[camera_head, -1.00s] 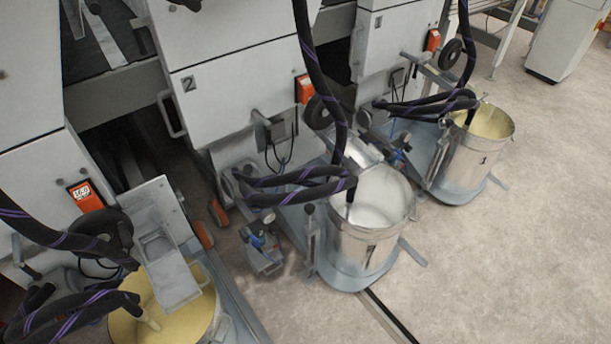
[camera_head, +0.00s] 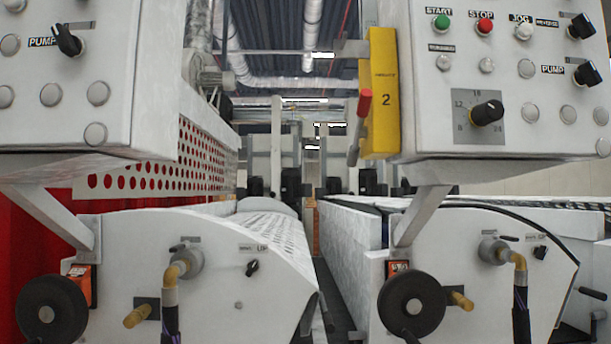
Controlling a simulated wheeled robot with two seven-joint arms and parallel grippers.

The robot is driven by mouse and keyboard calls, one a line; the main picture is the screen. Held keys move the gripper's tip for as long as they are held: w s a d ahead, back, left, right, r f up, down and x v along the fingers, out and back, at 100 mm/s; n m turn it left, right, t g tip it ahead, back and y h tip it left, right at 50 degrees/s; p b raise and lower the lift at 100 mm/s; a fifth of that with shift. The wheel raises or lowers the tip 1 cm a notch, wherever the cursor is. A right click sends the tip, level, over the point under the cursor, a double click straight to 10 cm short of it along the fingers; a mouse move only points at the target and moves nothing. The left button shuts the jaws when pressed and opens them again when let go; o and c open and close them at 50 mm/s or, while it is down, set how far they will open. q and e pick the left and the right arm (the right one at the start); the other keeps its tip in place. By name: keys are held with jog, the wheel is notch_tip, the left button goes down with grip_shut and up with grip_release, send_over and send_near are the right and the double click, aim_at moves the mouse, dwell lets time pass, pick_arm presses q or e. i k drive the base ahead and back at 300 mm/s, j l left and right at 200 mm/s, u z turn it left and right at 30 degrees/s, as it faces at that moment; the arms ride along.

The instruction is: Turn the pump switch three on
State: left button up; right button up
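A black pump switch (camera_head: 68,40) is on the left control panel (camera_head: 120,25), right of a "PUMP" label. Its knob is tilted, with its upper end to the left. A second black pump switch (camera_head: 587,73) is on the right control panel (camera_head: 450,90), also right of a "PUMP" label, near the right edge of the view. I see no number three on either panel. A yellow plate (camera_head: 384,95) marked "2" stands at the left side of the right panel. Neither gripper is in view.
The right panel has a green start button (camera_head: 441,22), a red stop button (camera_head: 485,26) and a large dial (camera_head: 488,112). Below the panels are two white machine bodies with black handwheels (camera_head: 50,309) and (camera_head: 413,305). A narrow gap (camera_head: 325,290) runs between them.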

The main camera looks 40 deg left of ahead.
aim_at(70, 45)
jog(key=u, duration=2.3)
